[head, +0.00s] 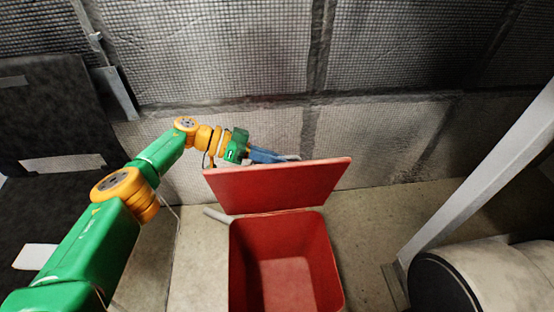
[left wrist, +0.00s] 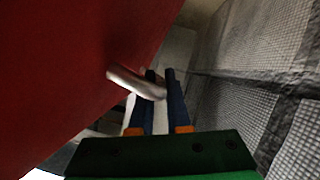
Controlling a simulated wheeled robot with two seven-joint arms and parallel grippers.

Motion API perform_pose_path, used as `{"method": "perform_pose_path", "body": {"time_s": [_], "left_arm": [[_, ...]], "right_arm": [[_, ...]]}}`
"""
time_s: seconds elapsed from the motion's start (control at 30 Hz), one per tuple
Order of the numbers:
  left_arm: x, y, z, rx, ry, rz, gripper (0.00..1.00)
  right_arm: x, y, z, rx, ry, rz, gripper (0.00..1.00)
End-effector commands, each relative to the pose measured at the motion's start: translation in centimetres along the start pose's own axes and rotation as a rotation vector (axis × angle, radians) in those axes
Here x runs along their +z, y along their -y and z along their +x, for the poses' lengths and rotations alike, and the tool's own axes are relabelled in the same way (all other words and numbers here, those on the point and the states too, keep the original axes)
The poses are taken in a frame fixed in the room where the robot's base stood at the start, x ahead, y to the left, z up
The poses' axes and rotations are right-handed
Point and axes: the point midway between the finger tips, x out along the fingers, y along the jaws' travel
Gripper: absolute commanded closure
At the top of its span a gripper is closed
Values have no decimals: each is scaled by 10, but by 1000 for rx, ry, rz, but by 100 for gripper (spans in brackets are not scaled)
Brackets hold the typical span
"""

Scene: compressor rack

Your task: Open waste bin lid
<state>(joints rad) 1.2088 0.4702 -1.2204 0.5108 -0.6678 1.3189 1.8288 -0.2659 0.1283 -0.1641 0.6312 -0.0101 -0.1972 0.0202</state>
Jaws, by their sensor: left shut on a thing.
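The red waste bin (head: 238,270) stands open on the floor, and its empty-looking inside shows in the head view. Its red lid (head: 278,186) is raised, standing steeply at the back edge of the bin. It fills the left of the left wrist view (left wrist: 70,70). A pale metal handle (left wrist: 125,78) sticks out from the lid's face. My left gripper (head: 284,157) is behind the top of the lid in the head view. Its blue fingers (left wrist: 160,74) are shut on the handle near its end. My right gripper is in neither view.
A grey bar (head: 217,215) sticks out at the bin's back left. A quilted wall (head: 390,135) stands close behind the lid. A slanted pale beam (head: 480,180) and a white cylinder (head: 490,280) are on the right. Concrete floor shows beside the bin.

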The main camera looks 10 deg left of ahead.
Motion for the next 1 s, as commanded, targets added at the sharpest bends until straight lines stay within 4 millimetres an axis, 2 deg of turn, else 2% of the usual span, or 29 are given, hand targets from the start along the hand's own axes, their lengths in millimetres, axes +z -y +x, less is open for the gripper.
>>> {"method": "perform_pose_path", "body": {"time_s": [0.03, 0.07, 0.1, 0.37, 0.47, 0.6, 0.7, 0.8, 1.0], "left_arm": [[1, 0, 0, -2, 1, 0, 83], [1, 0, 0, -2, 1, 0, 74], [1, 0, 0, -2, 1, 0, 73], [0, 0, -1, -1, 0, 1, 73], [0, 1, -15, -3, 0, 0, 73], [1, 2, -46, -4, 0, 1, 73], [2, 2, -61, -3, 0, 2, 73], [2, 1, -70, -2, 0, 0, 73], [1, 1, -71, -1, 1, 0, 73]], "right_arm": [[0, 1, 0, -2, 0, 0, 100], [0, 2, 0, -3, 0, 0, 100], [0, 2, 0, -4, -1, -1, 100], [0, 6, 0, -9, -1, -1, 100], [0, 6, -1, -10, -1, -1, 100], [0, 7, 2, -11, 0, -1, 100], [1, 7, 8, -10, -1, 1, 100], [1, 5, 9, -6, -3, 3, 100], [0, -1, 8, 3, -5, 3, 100]]}}
